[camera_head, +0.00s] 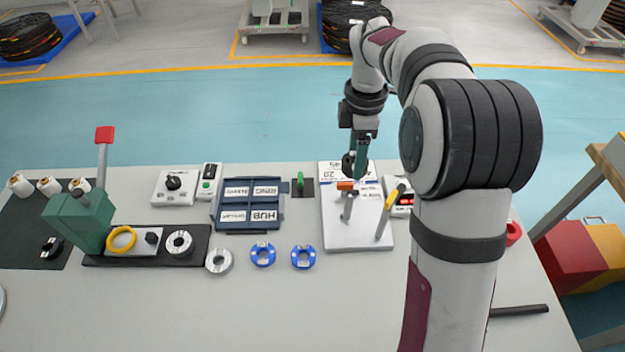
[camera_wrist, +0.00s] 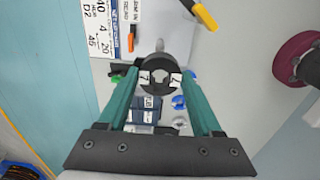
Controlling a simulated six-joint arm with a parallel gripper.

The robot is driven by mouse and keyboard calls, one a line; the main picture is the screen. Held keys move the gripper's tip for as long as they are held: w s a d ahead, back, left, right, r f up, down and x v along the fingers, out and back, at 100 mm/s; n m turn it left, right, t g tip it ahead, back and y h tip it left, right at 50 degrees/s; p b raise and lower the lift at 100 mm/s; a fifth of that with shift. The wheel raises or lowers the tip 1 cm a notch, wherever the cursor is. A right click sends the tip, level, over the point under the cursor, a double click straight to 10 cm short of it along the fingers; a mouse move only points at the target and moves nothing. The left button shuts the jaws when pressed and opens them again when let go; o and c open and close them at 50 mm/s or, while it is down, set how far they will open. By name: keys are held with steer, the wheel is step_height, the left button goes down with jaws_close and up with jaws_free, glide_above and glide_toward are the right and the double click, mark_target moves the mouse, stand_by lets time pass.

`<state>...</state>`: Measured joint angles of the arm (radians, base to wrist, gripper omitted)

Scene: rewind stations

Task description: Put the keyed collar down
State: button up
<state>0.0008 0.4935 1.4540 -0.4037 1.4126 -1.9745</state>
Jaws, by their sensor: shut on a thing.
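The keyed collar (camera_wrist: 158,70) is a dark round ring with a notched light opening and small white labels marked 7. In the wrist view it sits between the two teal fingertips of my gripper (camera_wrist: 160,84), which is shut on it. In the head view my gripper (camera_head: 358,158) is over the back of a white board (camera_head: 356,238), and the dark collar (camera_head: 348,164) shows at its fingers, apparently held above the board. The exact gap between collar and post cannot be told.
Left are a blue labelled bin (camera_head: 249,221), two blue rings (camera_head: 263,254) (camera_head: 303,257), a grey ring (camera_head: 218,261) and a green lever press (camera_head: 80,222). The front table is mostly clear.

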steer(key=w+a+f, duration=0.2)
steer(key=a+f, duration=0.4)
steer(key=a, duration=0.6)
glide_above(233, 218)
step_height(233, 218, down, 9)
steer(key=shift+d+f, duration=0.1)
steer(key=shift+f, duration=2.05)
steer(key=shift+f, duration=0.1)
